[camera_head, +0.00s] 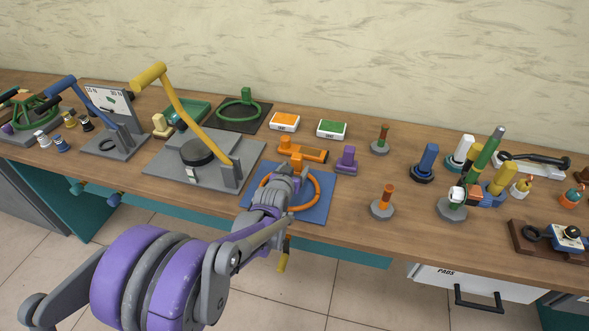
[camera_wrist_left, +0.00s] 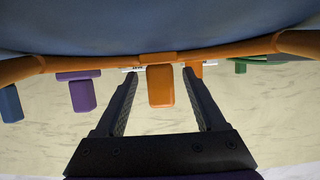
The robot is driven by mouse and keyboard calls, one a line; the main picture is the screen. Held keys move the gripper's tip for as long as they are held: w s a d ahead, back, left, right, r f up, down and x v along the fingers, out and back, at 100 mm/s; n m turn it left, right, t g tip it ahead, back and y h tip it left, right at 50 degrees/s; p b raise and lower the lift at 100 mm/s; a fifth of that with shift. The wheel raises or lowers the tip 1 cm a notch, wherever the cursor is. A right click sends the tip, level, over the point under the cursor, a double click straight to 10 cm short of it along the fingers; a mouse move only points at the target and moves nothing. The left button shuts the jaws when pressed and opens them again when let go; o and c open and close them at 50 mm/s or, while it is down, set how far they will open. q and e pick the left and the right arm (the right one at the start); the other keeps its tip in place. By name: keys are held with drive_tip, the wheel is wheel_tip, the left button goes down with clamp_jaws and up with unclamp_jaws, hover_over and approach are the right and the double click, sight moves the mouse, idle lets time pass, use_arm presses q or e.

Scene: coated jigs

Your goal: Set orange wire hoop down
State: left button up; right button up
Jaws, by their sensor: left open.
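The orange wire hoop (camera_head: 317,190) lies on a square blue mat (camera_head: 318,214) near the table's front edge. My left arm covers part of both. In the left wrist view, the hoop (camera_wrist_left: 95,62) crosses the top below the blue mat (camera_wrist_left: 160,30). My left gripper's fingers (camera_wrist_left: 160,102) are open, one on each side of an orange block (camera_wrist_left: 160,87) at the hoop, with gaps showing. My right gripper is in neither view.
Behind the mat are an orange jig (camera_head: 305,152) and a purple block (camera_head: 347,160). A grey plate with a yellow lever (camera_head: 185,105) stands left. An orange-topped peg (camera_head: 385,200) on a grey base stands right. Bare table lies between mat and peg.

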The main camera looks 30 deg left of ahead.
use_arm(q)
drive_tip(key=shift+s+r, duration=0.1)
drive_tip(key=shift+r, duration=0.15)
drive_tip(key=p+v, duration=0.1)
drive_tip(key=v, duration=1)
drive_tip(key=shift+s+d, duration=0.15)
drive_tip(key=shift+s, duration=0.25)
drive_tip(key=s+d+f+m+g+h, duration=0.1)
drive_tip(key=s+d+f+g, duration=0.1)
drive_tip(key=s+d, duration=0.2)
drive_tip(key=s+d+f+g+h, duration=0.1)
drive_tip(key=s+d+f+g, duration=0.1)
drive_tip(key=s, duration=0.9)
drive_tip(key=s+d+f+m+g+h, duration=0.1)
drive_tip(key=s+d+f+g, duration=0.2)
drive_tip(key=s+d, duration=0.3)
drive_tip(key=shift+s+d+m+g, duration=0.35)
drive_tip(key=shift+s+g, duration=0.15)
drive_tip(key=shift+s, duration=0.35)
